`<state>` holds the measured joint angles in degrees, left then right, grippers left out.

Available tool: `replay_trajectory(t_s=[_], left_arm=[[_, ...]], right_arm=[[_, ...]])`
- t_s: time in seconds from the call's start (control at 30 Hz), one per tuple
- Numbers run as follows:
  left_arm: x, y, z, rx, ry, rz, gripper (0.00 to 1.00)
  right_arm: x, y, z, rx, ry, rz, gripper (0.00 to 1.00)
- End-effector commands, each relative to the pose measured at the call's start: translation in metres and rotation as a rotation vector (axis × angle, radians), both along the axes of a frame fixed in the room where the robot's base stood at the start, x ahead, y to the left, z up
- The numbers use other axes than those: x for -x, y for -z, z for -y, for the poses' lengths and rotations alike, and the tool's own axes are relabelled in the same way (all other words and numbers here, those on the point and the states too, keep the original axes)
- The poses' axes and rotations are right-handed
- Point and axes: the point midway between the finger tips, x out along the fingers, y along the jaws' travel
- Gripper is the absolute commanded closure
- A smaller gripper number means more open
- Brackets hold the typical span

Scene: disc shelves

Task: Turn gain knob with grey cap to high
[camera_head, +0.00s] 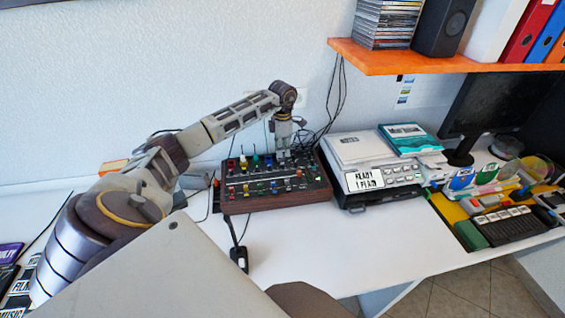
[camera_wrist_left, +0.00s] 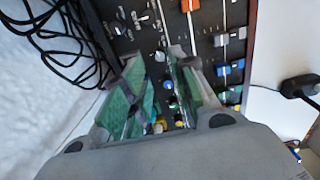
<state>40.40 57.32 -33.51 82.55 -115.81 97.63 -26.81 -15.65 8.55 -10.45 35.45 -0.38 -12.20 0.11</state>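A dark mixer with wooden sides (camera_head: 285,205) stands on the white desk, with several coloured knobs and slider caps on its panel. My left gripper (camera_head: 284,153) comes down over the panel's back right part. In the left wrist view my left gripper (camera_wrist_left: 154,66) has its fingers apart, with a gap between the green-padded tips. A small pale grey knob (camera_wrist_left: 160,57) shows near the tips, between them. I cannot tell whether the fingers touch it. Labels and the knob's setting are too small to read. The right gripper is not in view.
Black cables (camera_wrist_left: 70,45) lie beside the mixer.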

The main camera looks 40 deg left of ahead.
Motion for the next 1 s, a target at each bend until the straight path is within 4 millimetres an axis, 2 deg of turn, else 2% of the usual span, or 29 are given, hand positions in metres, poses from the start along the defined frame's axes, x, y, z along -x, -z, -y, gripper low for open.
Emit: replay_trajectory(t_s=[0.3,0.5,0.7,1.0], left_arm=[[0.001,0.043,0.001,0.001,0.000,-0.002,0.73],[0.000,0.062,0.000,0.001,0.000,-0.001,0.73],[0.000,0.070,0.000,0.000,0.000,0.001,0.73],[0.000,0.071,0.000,0.000,0.000,0.001,0.74]], right_arm=[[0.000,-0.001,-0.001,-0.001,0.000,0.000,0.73],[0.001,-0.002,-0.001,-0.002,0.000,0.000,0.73],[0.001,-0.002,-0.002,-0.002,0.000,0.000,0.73],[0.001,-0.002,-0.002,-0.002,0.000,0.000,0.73]])
